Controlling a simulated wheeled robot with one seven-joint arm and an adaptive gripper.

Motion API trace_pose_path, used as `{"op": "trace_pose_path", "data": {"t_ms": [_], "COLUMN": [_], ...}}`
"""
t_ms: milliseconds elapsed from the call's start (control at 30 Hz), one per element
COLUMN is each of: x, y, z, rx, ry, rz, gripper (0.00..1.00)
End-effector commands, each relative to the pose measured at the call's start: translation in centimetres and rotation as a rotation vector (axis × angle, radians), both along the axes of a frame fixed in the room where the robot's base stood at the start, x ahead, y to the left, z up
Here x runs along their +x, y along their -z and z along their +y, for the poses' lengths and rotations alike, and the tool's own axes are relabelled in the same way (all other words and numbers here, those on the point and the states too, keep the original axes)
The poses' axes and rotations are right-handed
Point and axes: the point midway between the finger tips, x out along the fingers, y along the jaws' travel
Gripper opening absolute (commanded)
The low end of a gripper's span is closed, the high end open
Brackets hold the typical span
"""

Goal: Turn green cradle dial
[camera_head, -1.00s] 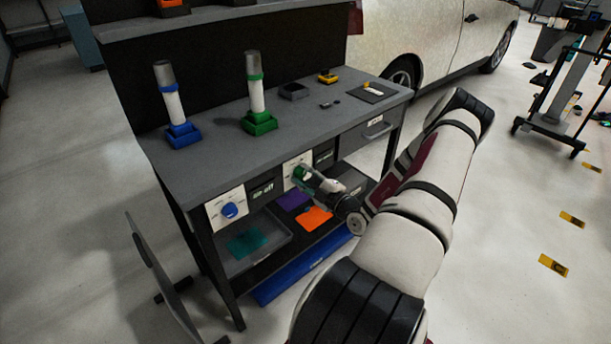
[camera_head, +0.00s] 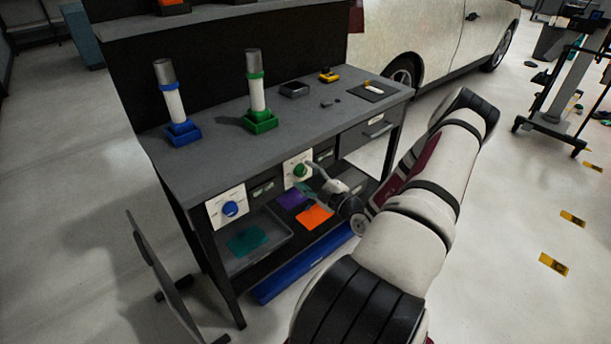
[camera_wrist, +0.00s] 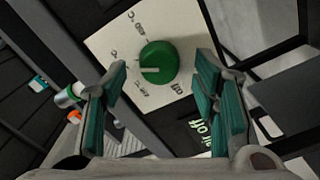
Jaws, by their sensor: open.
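The green dial (camera_head: 301,170) sits on a white panel (camera_head: 292,182) on the front of the workbench. In the wrist view the green dial (camera_wrist: 159,62) is a round knob with a pale pointer bar, and marks are printed around it on the panel (camera_wrist: 108,40). My gripper (camera_head: 318,176) is open and empty, just to the right of the dial in the head view. In the wrist view my gripper (camera_wrist: 160,88) has its teal-padded fingers apart, with the dial beyond and between them, seemingly untouched. A green cradle (camera_head: 260,122) holds a white roll on the bench top.
A blue dial (camera_head: 230,208) sits on a second white panel to the left. A blue cradle (camera_head: 183,134) with another roll stands on the bench (camera_head: 215,165). A lower shelf holds coloured sheets, including an orange one (camera_head: 314,217). Small dark displays sit beside the panels.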

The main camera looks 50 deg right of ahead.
Motion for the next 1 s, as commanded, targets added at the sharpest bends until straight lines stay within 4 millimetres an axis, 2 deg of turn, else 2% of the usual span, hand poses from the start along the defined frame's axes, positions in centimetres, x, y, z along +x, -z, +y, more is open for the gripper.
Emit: {"op": "trace_pose_path", "data": {"t_ms": [300,500,700,1000], "x": [-6.1,-9.2,-10.6,-10.6], "y": [0.0,0.0,0.0,0.0], "z": [1.4,2.1,2.5,2.5], "rx": [0.002,0.001,0.001,0.001], "ry": [0.005,0.003,0.003,0.002], "rz": [0.001,0.002,0.001,0.001], "gripper": [0.54,0.54,0.54,0.54]}}
